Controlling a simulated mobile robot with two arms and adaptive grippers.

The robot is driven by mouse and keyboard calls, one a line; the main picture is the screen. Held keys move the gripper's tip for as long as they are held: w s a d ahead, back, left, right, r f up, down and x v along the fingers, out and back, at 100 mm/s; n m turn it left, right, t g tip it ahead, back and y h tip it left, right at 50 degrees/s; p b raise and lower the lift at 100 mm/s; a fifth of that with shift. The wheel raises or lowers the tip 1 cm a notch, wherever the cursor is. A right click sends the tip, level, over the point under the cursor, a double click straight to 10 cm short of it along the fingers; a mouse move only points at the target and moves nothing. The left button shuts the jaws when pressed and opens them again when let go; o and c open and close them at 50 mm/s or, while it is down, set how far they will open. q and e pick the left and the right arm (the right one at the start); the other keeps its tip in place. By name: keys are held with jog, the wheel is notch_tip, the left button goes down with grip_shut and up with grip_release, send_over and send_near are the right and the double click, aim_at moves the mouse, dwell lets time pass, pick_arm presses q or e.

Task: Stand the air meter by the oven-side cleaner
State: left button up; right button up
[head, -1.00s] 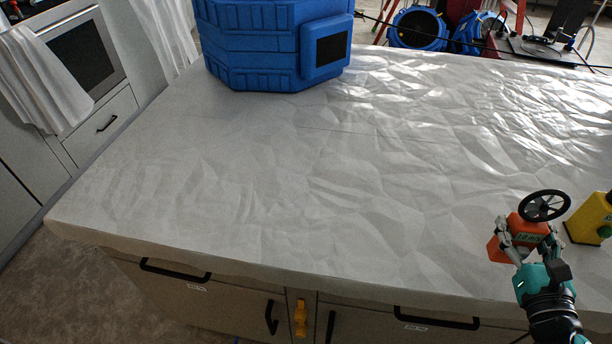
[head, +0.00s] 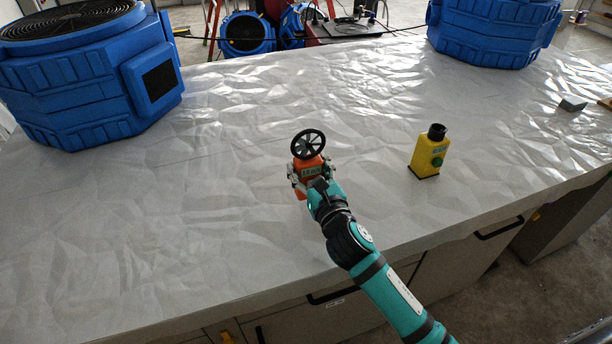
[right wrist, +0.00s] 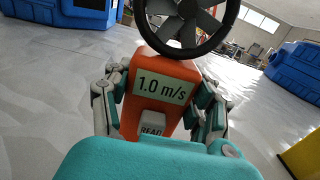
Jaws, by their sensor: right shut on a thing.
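The air meter (head: 308,169) is an orange box with a black fan wheel on top. In the right wrist view the air meter (right wrist: 165,85) stands upright, with "1.0 m/s" on its display. My right gripper (head: 311,177) is shut around its sides, over the middle of the covered counter. I cannot tell whether its base touches the sheet. The oven-side cleaner (head: 95,85) is the large blue ribbed machine at the left of the counter, well to the left of the meter. It also shows at the upper left of the right wrist view (right wrist: 88,12). My left gripper is not in view.
A yellow device (head: 429,157) with a black top stands right of my right gripper. A second blue cleaner (head: 495,30) is at the far right. A small grey block (head: 572,104) lies near the right edge. The crumpled sheet (head: 215,150) between meter and left cleaner is clear.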

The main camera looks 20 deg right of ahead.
aim_at(307, 179)
jog(key=shift+w+a+f, duration=0.1)
jog(key=shift+w+a, duration=0.05)
jog(key=shift+a, duration=0.05)
notch_tip(307, 179, down, 3)
jog(key=shift+f, duration=0.15)
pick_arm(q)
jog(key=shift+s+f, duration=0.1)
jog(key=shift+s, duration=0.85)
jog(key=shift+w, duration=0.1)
pick_arm(e)
jog(key=shift+f, duration=0.1)
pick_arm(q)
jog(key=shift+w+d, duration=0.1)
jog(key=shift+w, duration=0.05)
pick_arm(e)
jog(key=o, duration=1.3)
jog(key=shift+c, duration=0.2)
jog(key=s, duration=0.3)
jog(key=s+b, duration=0.1)
jog(key=s, duration=0.3)
jog(key=s+b, duration=0.1)
jog(key=s, duration=0.2)
jog(key=shift+s+d, duration=0.25)
jog(key=shift+s, duration=0.15)
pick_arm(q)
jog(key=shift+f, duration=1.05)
pick_arm(e)
jog(key=shift+s, duration=0.7)
